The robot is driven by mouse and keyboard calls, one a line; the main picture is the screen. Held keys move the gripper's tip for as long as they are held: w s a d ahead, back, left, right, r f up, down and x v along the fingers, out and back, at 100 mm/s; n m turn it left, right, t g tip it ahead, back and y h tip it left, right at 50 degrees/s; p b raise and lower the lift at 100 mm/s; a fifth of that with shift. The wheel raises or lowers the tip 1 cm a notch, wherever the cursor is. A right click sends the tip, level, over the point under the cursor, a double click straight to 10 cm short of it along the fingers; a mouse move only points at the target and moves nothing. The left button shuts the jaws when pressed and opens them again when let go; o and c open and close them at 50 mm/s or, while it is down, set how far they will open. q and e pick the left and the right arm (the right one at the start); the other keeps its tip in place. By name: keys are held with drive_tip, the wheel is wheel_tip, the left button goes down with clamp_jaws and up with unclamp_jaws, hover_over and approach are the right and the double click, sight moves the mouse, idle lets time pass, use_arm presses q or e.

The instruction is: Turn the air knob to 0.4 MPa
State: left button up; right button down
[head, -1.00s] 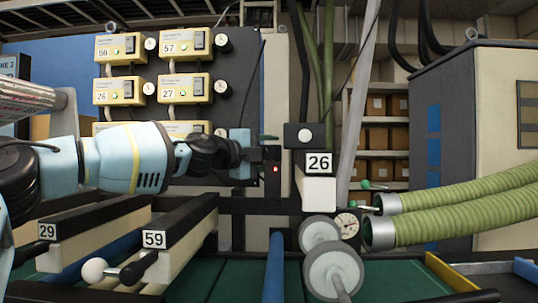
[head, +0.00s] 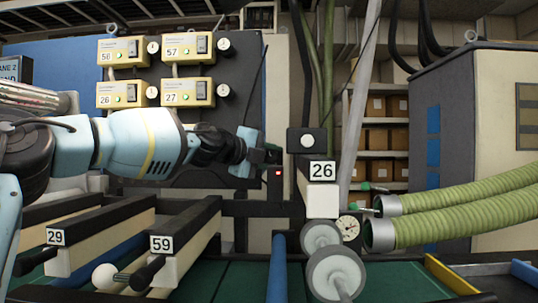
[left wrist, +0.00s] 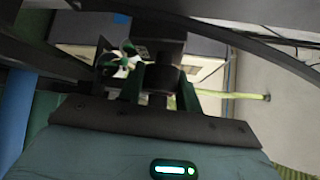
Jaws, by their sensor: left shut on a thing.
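My left gripper (head: 266,154) is at the dark post left of the white block labelled 26 (head: 321,190). In the left wrist view its green fingers (left wrist: 160,88) are shut around a dark, round, cylindrical piece (left wrist: 164,76), which looks like the air knob. In the head view the gripper and post hide this knob. A small white gauge (head: 349,228) is below right of label 26; its reading is too small to tell. My right gripper is not in view.
A dark box with a white round face (head: 307,141) stands just right of the gripper. A post with a red light (head: 278,173) is below it. Grey rollers (head: 335,272) and green hoses (head: 460,210) are to the right. Yellow control boxes (head: 127,51) hang behind the arm.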

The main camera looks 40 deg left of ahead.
use_arm(q)
drive_tip(key=shift+r+m+g+y, duration=0.2)
drive_tip(key=shift+m+g+y, duration=0.1)
drive_tip(key=shift+m+g, duration=0.55)
drive_tip(key=shift+m+g+y+p, duration=0.4)
drive_tip(key=shift+g+p, duration=0.15)
drive_tip(key=shift+p, duration=0.15)
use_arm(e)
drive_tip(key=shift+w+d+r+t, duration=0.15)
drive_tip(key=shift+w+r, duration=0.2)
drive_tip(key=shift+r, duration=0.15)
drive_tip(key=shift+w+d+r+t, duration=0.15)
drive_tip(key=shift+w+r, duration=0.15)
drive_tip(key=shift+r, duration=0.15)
use_arm(q)
drive_tip(key=shift+f, duration=0.1)
drive_tip(key=o, duration=1)
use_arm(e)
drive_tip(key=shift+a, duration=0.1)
use_arm(q)
drive_tip(key=v, duration=0.7)
drive_tip(key=shift+s, duration=0.4)
